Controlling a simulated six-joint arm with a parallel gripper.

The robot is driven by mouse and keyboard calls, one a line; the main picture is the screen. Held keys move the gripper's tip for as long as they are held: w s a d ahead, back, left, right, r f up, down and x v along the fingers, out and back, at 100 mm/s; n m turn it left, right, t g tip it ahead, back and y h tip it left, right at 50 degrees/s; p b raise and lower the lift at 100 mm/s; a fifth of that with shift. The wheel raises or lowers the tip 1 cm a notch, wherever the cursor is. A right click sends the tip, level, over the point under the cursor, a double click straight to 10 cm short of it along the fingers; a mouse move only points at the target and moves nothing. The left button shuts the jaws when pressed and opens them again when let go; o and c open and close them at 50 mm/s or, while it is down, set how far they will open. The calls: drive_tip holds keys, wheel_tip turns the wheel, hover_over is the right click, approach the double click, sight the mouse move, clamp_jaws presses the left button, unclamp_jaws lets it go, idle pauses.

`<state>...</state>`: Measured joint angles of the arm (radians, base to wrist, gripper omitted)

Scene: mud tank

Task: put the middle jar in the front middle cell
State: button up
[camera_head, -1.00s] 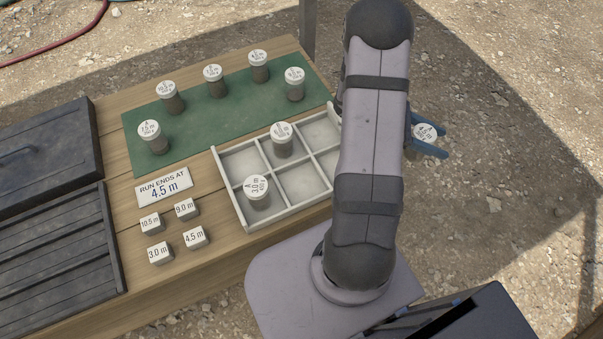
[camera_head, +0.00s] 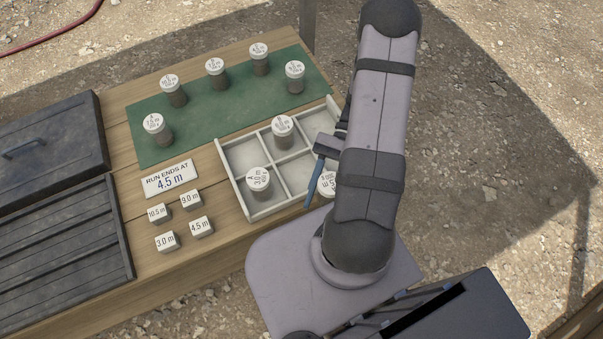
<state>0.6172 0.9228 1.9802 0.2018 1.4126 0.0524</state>
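My gripper (camera_head: 326,178) has blue fingers at the right front of the tray. It holds a white-lidded jar (camera_head: 328,184) between them; my arm hides part of the jar and the far finger. I cannot tell the jar's height over the tray. The pale tray (camera_head: 232,184) has two rows of three cells. Its front middle cell (camera_head: 294,177) is empty. One jar (camera_head: 259,183), marked 3.0 m, stands in the front left cell. Another jar (camera_head: 283,132) stands in the back middle cell. My arm covers much of the front right cell.
Several jars stand on the green mat (camera_head: 235,105) behind the tray, including one at its left (camera_head: 157,130). A sign (camera_head: 169,179) reads "RUN ENDS AT 4.5 m". Several labelled blocks (camera_head: 201,227) lie in front of it. Dark lidded boxes (camera_head: 50,150) fill the left.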

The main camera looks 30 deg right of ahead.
drive_tip(key=w+a+r+m+t+y, duration=0.3)
drive_tip(key=w+a+m+t, duration=0.2)
drive_tip(key=w+m+t, duration=0.35)
drive_tip(key=w+d+r+m+t+h, duration=0.1)
drive_tip(key=w+d+m+t+h, duration=0.2)
drive_tip(key=w+m+t, duration=0.4)
drive_tip(key=m+t, duration=0.2)
drive_tip(key=t, duration=0.1)
drive_tip(key=shift+w+r+h, duration=0.2)
drive_tip(key=shift+r+h, duration=0.1)
drive_tip(key=shift+r, duration=0.05)
drive_tip(key=shift+f, duration=2.95)
drive_tip(key=shift+f, duration=2.1)
